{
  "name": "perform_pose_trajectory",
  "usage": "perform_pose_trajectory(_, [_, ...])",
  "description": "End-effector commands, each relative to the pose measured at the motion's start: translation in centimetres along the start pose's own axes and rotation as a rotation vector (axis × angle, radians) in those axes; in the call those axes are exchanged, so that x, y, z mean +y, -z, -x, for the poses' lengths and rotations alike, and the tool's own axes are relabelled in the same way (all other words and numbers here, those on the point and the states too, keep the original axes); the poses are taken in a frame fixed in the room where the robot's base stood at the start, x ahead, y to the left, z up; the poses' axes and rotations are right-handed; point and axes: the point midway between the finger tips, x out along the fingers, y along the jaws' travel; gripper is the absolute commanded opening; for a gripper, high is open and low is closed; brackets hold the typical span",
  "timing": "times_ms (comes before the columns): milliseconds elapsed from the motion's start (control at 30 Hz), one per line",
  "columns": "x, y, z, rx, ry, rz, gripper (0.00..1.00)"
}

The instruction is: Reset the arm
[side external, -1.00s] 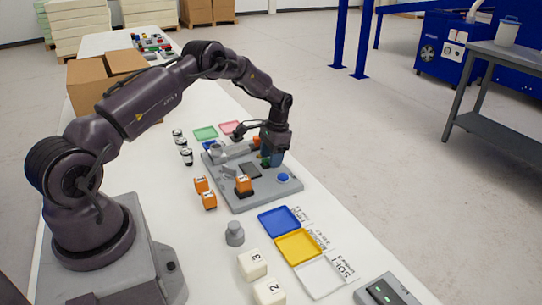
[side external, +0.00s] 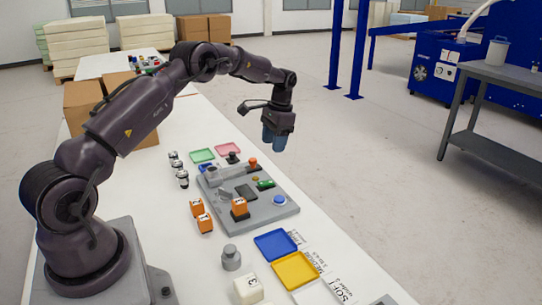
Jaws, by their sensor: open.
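My gripper (side external: 273,139) hangs in the air above the far right part of the grey fixture board (side external: 262,216), pointing down. It is open, and nothing shows between its blue fingers. It is clear of the board and everything on it. On the board stand an orange block (side external: 239,207), a blue button (side external: 279,200), a green piece (side external: 265,184) and an orange knob (side external: 253,162). My arm arches over the table from its base at the lower left.
Two orange blocks (side external: 204,222) stand left of the board, with several small jars (side external: 182,178) behind them. Blue (side external: 276,245) and yellow (side external: 296,270) trays lie in front, near a grey weight (side external: 231,258). Green (side external: 201,155) and pink (side external: 228,149) trays lie behind. Cardboard boxes (side external: 90,106) stand at the far left.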

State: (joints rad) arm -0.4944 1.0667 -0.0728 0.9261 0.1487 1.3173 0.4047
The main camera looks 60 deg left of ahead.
Motion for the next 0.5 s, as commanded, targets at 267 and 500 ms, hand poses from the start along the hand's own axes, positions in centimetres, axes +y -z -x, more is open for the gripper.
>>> perform_pose_trajectory(267, [0.00, -0.01, 0.95, 0.000, 0.000, 0.000, 0.51])
perform_pose_trajectory(500, [-0.05, 0.16, 0.91, 0.010, 0.003, 0.023, 0.51])
